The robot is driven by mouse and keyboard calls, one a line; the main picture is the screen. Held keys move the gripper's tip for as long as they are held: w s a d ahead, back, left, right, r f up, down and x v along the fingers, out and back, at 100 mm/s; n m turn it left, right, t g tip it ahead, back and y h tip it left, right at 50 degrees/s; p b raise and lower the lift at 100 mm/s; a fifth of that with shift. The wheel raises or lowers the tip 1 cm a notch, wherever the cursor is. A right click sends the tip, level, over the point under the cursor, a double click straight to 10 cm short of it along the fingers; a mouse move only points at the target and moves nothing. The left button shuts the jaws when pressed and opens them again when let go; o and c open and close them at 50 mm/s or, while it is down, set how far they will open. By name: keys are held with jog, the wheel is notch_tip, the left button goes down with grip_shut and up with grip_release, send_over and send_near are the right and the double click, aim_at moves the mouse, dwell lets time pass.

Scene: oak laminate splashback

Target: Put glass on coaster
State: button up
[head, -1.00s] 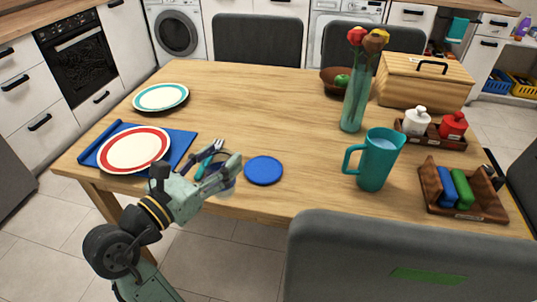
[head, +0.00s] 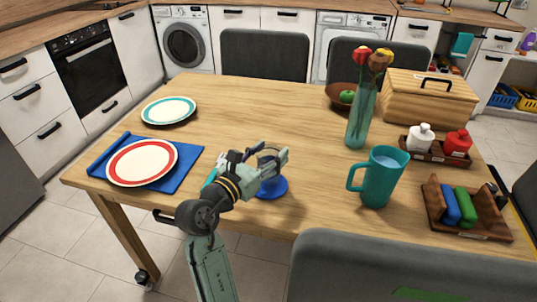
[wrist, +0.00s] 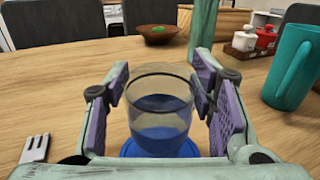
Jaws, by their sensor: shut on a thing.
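My gripper (head: 270,158) is shut on a clear glass (wrist: 160,92), with its purple pads on either side of the glass in the wrist view. The glass is upright. The round blue coaster (head: 272,190) lies on the table below it, partly hidden by my gripper in the head view. In the wrist view the coaster (wrist: 130,150) shows around the base of the glass and its blue shows through. I cannot tell whether the glass touches the coaster or is just above it.
A teal pitcher (head: 382,180) stands to the right, with a flower vase (head: 361,118) behind it. A red-rimmed plate (head: 142,163) on a blue napkin (head: 190,160) lies left. A fork (wrist: 35,148) lies near the gripper. A grey chair (head: 400,260) stands at the front.

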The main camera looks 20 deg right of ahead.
jog(key=shift+f, duration=0.3)
jog(key=shift+f, duration=0.1)
jog(key=o, duration=1.7)
jog(key=shift+f, duration=0.1)
